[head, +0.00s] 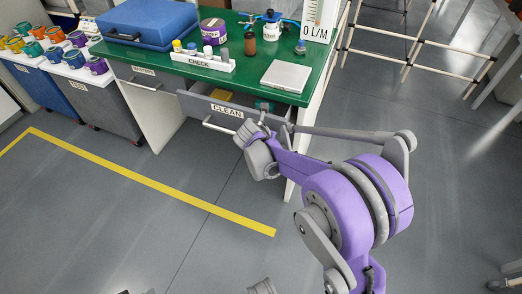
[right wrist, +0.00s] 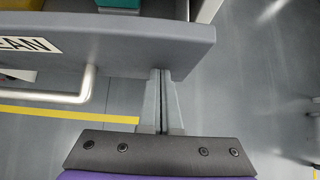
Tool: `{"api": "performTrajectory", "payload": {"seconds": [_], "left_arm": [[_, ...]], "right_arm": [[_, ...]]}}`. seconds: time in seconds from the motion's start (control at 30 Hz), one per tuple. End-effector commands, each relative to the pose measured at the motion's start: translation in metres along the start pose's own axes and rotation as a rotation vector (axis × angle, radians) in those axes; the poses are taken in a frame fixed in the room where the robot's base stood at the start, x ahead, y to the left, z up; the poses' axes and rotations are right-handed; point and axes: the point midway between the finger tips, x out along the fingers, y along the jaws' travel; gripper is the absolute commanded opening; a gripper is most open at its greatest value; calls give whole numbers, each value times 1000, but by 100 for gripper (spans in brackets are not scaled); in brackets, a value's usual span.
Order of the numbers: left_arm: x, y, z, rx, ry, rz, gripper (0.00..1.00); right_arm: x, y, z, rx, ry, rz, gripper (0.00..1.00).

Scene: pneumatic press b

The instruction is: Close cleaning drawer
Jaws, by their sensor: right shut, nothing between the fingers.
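The cleaning drawer (head: 205,108), a grey drawer with a CLEAN label, is pulled out from under the green-topped desk. Its bar handle (head: 217,127) is on the front, and a yellow item and a teal item lie inside. In the right wrist view, the drawer front (right wrist: 140,38) crosses the upper left, with the handle (right wrist: 75,97) to the left of my fingers. My right gripper (head: 263,116) is shut and empty at the right end of the drawer front. Its fingertips (right wrist: 160,72) reach the panel's lower edge; I cannot tell whether they touch.
The green desk (head: 255,75) carries a blue case (head: 150,22), a CHECK rack (head: 205,62) and a flat silver plate (head: 286,76). Another drawer (head: 140,75) is to the left. The floor (head: 180,170) in front is clear, with a yellow line.

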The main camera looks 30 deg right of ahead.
Motion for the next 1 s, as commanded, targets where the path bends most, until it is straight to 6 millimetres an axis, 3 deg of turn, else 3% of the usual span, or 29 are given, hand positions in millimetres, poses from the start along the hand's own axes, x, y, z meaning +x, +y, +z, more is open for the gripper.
{"api": "performTrajectory", "payload": {"seconds": [0.2,0.5,0.83,1.0], "left_arm": [[3,0,1,0,-1,0,50],[4,0,2,0,-2,0,50],[4,0,2,0,-2,0,50],[5,0,2,0,-2,0,50]], "right_arm": [[38,0,37,2,0,-1,0],[66,0,66,0,-1,0,0],[67,1,67,-1,0,1,0],[58,8,58,-1,1,2,0]]}}
